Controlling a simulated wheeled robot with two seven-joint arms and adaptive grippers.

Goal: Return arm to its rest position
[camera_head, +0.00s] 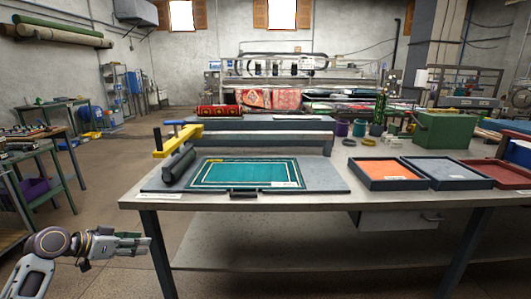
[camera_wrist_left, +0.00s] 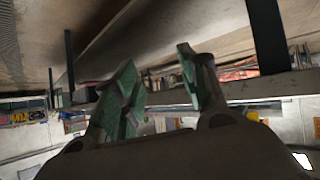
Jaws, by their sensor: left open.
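The rug scrubber (camera_head: 172,150), with a yellow handle and dark roller, stands at the left of the table (camera_head: 300,199). A green rug (camera_head: 243,173) with a pale border lies flat on a grey board beside it. My right gripper is not in view.
Trays with orange (camera_head: 386,169), grey (camera_head: 446,168) and red (camera_head: 490,172) floors sit at the table's right. A green box (camera_head: 444,133) stands behind them. A green workbench (camera_head: 30,175) with a purple bin is at the far left. The floor between it and the table is clear.

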